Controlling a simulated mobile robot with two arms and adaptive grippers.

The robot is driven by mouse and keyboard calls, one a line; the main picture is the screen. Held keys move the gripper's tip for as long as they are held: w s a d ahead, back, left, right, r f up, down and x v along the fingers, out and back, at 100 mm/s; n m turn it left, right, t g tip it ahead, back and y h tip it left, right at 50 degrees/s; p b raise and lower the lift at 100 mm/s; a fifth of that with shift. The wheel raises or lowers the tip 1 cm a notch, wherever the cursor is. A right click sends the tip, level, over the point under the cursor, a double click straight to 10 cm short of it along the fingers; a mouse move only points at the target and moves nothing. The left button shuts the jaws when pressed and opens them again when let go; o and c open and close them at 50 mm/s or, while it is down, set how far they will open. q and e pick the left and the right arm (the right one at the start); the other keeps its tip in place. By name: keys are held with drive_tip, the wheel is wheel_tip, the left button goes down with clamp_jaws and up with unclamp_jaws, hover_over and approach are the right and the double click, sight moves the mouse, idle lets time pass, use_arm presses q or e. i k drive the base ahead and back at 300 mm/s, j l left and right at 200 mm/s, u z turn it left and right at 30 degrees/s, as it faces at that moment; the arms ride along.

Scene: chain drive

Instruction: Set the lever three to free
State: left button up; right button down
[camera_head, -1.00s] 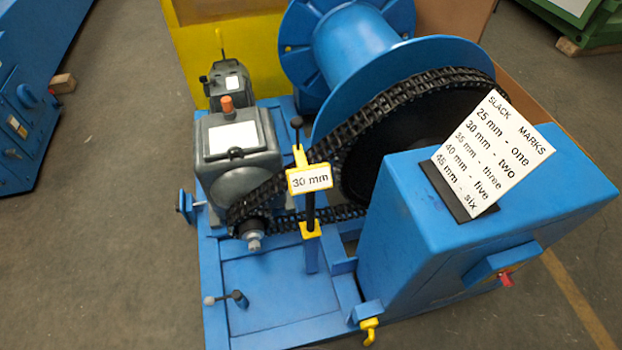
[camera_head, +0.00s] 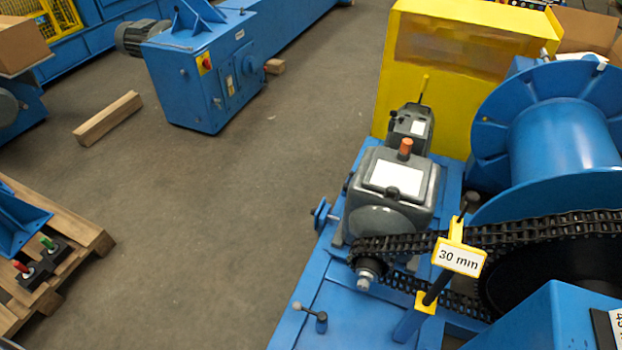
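Neither of my grippers is in view. No lever in view carries a readable number, so I cannot tell which is lever three. A small lever with a grey knob (camera_head: 310,315) lies on the blue base in front of the grey gearbox (camera_head: 390,190). A black-knobbed rod (camera_head: 468,203) stands at the yellow chain gauge with a "30 mm" label (camera_head: 459,258). A thin yellow handle (camera_head: 425,86) rises behind the gearbox. The black chain (camera_head: 520,236) runs from the gearbox sprocket to the large wheel by the blue drum (camera_head: 565,135).
A wooden pallet (camera_head: 95,235) at the left bears a black block with a red handle (camera_head: 22,267) and a green handle (camera_head: 48,243). A blue cabinet (camera_head: 205,80) and a wooden beam (camera_head: 108,117) stand further back. The grey floor between is clear.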

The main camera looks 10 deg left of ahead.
sight(345, 185)
drive_tip(key=u, duration=0.5)
drive_tip(key=j+u, duration=0.2)
drive_tip(key=u, duration=0.3)
drive_tip(key=j+u, duration=0.1)
drive_tip(key=u, duration=0.35)
drive_tip(key=j+u, duration=0.1)
drive_tip(key=u, duration=0.4)
drive_tip(key=i+j, duration=0.7)
drive_tip(key=j, duration=0.25)
drive_tip(key=i+j, duration=0.35)
drive_tip(key=i+z, duration=0.75)
drive_tip(key=i+j+z, duration=0.2)
drive_tip(key=z, duration=0.15)
drive_tip(key=i+l+z, duration=0.2)
drive_tip(key=i+z, duration=0.2)
drive_tip(key=i, duration=0.15)
drive_tip(key=i+z, duration=0.35)
drive_tip(key=i, duration=0.2)
drive_tip(key=i+z, duration=0.4)
drive_tip(key=i, duration=0.2)
drive_tip(key=i+z, duration=0.25)
drive_tip(key=i, duration=0.15)
drive_tip(key=i+j+z, duration=0.45)
drive_tip(key=i, duration=0.25)
